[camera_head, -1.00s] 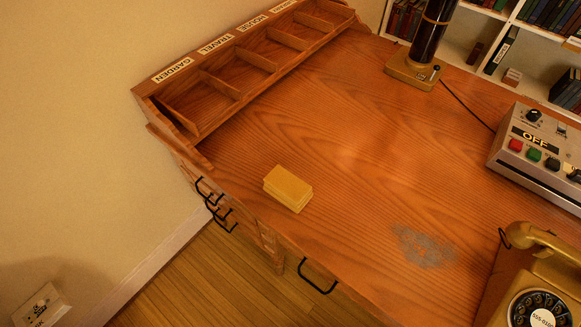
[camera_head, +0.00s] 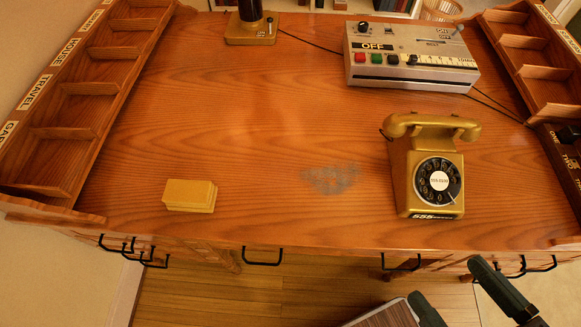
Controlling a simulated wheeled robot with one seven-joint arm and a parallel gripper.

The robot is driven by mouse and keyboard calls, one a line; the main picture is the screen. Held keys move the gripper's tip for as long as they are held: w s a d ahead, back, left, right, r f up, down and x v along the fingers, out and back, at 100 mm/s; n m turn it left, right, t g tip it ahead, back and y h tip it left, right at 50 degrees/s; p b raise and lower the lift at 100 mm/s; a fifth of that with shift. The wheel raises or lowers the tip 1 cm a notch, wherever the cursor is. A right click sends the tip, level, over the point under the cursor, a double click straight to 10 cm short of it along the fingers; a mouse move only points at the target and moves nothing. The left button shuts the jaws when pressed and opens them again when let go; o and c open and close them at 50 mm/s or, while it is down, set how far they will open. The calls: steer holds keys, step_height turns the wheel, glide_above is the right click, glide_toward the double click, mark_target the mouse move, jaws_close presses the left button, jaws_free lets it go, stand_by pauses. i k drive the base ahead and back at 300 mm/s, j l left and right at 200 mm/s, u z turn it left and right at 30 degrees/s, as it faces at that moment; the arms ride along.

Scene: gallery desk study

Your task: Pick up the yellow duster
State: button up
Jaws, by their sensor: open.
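The yellow duster (camera_head: 190,195) is a small block lying flat on the wooden desk (camera_head: 250,120), near its front edge at the left. My gripper (camera_head: 458,287) shows at the bottom right, in front of the desk's front edge. Its two dark fingers are apart, with nothing seen between them. It is far to the right of the duster and not touching it.
A gold rotary telephone (camera_head: 428,170) stands on the desk's right half. A grey control box (camera_head: 410,57) and a lamp base (camera_head: 251,28) stand at the back. Sorting trays (camera_head: 85,90) line the left side. A grey smudge (camera_head: 331,179) marks the clear middle.

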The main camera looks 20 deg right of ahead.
mark_target(179, 195)
steer(key=l+u, duration=0.15)
steer(key=u, duration=1.5)
steer(key=k+l+u, duration=0.1)
steer(key=k+u, duration=0.25)
steer(key=i+l, duration=0.3)
